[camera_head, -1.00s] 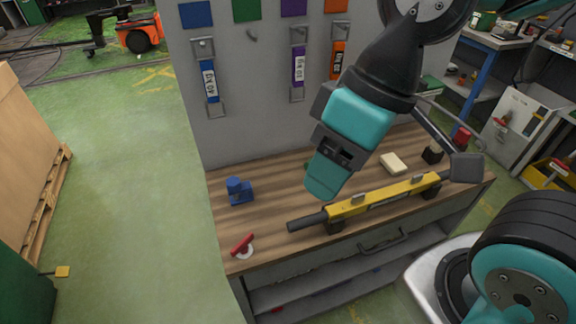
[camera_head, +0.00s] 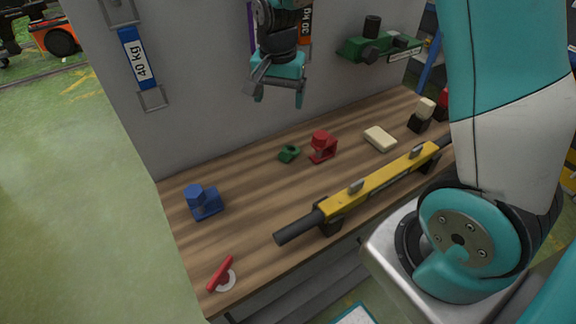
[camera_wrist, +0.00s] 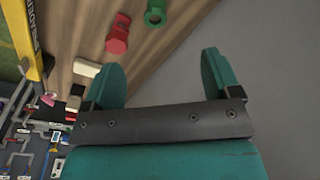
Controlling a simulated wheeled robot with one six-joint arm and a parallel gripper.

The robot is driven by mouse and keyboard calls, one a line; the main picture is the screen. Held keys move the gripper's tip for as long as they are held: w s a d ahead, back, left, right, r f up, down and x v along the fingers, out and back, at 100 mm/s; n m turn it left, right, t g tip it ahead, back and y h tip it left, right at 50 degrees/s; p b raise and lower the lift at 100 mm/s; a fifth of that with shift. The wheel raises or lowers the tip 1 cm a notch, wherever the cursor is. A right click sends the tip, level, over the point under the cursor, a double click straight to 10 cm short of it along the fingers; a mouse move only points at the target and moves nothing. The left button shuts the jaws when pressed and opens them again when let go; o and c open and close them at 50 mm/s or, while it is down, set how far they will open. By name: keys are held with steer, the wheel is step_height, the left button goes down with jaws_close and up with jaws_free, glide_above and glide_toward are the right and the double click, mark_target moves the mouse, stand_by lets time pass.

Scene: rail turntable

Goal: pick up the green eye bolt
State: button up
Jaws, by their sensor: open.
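The green eye bolt (camera_head: 289,153) lies on the wooden workbench (camera_head: 250,200), just left of a red block-like part (camera_head: 322,147). In the wrist view the eye bolt (camera_wrist: 155,14) shows its ring at the top, beyond the fingers. My gripper (camera_head: 279,98) is open and empty, in the air above and a little behind the eye bolt, near the grey back panel. In the wrist view its two teal fingers (camera_wrist: 158,75) stand wide apart with nothing between them.
A blue part (camera_head: 203,202) and a red-handled part with a white disc (camera_head: 222,274) lie at the left. A yellow bar tool (camera_head: 375,183) runs along the front. A cream block (camera_head: 380,138) lies at the right. A green tool (camera_head: 378,47) is on the panel.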

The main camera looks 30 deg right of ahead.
step_height(320, 180, down, 4)
steer(key=w+d+m, duration=0.2)
glide_toward(290, 149)
steer(key=shift+s+a+f+h+p, duration=0.4)
steer(key=shift+s+a+f, duration=0.3)
steer(key=shift+a+f, duration=0.3)
steer(key=shift+w+d+f+p, duration=0.1)
steer(key=shift+d+f+p, duration=0.1)
steer(key=shift+f, duration=0.8)
steer(key=shift+w+d+f+p, duration=0.1)
steer(key=shift+d+f+p, duration=0.1)
steer(key=shift+f, duration=0.8)
steer(key=shift+d+f+p, duration=0.15)
steer(key=shift+f, duration=0.85)
steer(key=c, duration=1.1)
steer(key=shift+r, duration=0.15)
